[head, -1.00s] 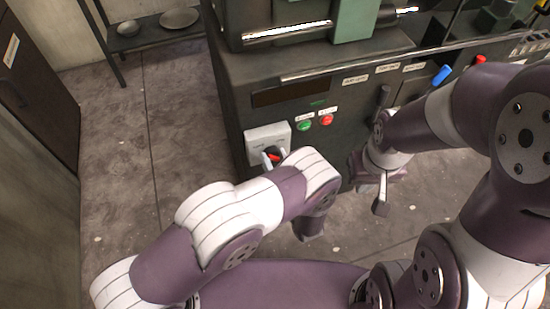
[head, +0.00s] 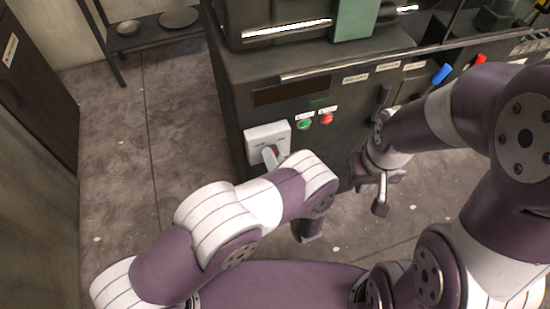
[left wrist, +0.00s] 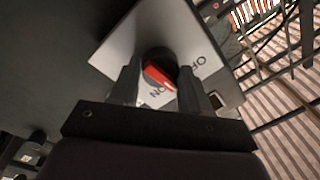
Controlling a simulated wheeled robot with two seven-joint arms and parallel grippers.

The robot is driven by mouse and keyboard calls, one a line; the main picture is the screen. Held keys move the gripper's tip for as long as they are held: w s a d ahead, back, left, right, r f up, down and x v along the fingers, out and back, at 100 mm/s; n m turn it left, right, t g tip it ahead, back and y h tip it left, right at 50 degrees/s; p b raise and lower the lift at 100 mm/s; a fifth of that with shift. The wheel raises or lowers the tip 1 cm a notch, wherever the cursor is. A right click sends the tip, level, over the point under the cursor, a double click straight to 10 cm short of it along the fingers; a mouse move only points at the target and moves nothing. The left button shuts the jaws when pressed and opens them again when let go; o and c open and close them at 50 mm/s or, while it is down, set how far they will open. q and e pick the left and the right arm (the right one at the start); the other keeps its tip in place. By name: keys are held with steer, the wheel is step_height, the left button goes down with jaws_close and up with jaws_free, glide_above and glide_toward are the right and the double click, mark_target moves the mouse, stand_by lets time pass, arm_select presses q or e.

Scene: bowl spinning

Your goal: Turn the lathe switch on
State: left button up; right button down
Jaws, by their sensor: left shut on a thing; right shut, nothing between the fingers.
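The lathe switch is a pale box (head: 262,137) on the lower left of the lathe's front, and it also shows in the left wrist view (left wrist: 125,42). Its red and black knob (left wrist: 157,78) sits between my left fingers, with "OFF" printed to the right and "ON" just below. My left gripper (head: 270,157) is shut on the knob. In the head view the fingers hide most of the knob. My right gripper (head: 375,197) is shut and empty, in front of the lathe and to the right of the switch.
A green button (head: 304,125) and a red button (head: 327,119) sit right of the switch on the lathe front (head: 290,95). A shelf with bowls (head: 180,18) stands at the back left. The floor (head: 140,160) left of the lathe is clear.

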arm_select(q)
steer(key=shift+f+m+h, duration=0.1)
steer(key=shift+m+h, duration=0.1)
steer(key=shift+m, duration=2.45)
steer(key=shift+f+m+h, duration=0.1)
steer(key=shift+m+h, duration=0.1)
steer(key=shift+m, duration=2.45)
steer(key=o, duration=1)
